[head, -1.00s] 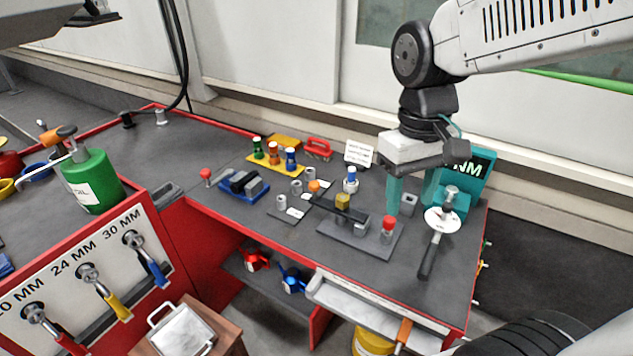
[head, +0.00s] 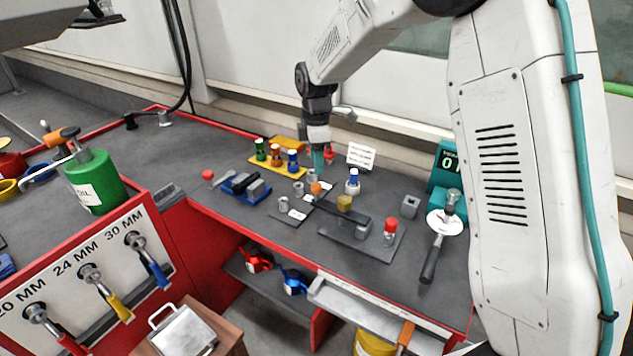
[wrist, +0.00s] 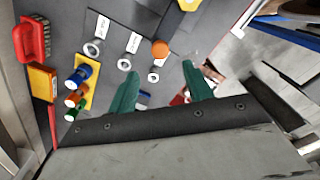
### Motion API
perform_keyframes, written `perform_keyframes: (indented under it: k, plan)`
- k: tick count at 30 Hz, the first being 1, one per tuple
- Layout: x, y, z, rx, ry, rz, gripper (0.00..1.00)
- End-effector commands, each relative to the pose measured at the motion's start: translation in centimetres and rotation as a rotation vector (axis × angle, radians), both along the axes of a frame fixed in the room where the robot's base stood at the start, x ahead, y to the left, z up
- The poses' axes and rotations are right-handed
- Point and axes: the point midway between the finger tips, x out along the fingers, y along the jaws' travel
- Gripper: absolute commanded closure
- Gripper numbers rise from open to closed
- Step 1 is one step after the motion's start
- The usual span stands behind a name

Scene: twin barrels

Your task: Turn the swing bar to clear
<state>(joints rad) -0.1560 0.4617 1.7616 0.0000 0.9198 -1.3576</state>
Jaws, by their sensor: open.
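The swing bar (head: 330,204) is a dark bar over a dark base plate (head: 340,238). The bar's left part reaches over the small grey rings. In the wrist view the orange knob (wrist: 160,48) lies just beyond the fingertips, between their lines, with the bar (wrist: 147,14) running up from it. My gripper (head: 319,160) is above and behind the knob, pointing down. Its teal fingers (wrist: 160,68) are apart with nothing between them; they appear clear of the knob.
A red-capped barrel (head: 389,232) and a blue-capped one (head: 352,183) stand near the bar. Colored bottles (head: 276,155) stand on a yellow tray left of my gripper. A blue holder (head: 245,188) lies front-left. A wrench with a white dial (head: 444,223) lies at the right.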

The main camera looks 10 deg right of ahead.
Motion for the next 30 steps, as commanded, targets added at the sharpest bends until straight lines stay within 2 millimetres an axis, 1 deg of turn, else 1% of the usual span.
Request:
perform_keyframes:
  k: [2,5,15,18,22,29,30]
  plan:
    - [0.0,0.0,-0.2,0.001,-0.003,0.042,0.50]
    - [0.0,0.0,-0.9,0.000,-0.001,0.061,0.50]
    - [-0.1,0.0,-6.1,0.000,0.001,0.058,0.50]
    - [-0.1,0.0,-7.1,0.000,0.000,0.058,0.50]
    - [-0.1,0.0,-7.8,0.000,0.000,0.058,0.50]
    - [-0.1,0.0,-7.9,0.000,-0.001,0.057,0.50]
    - [-0.1,0.0,-7.9,0.000,-0.001,0.057,0.55]
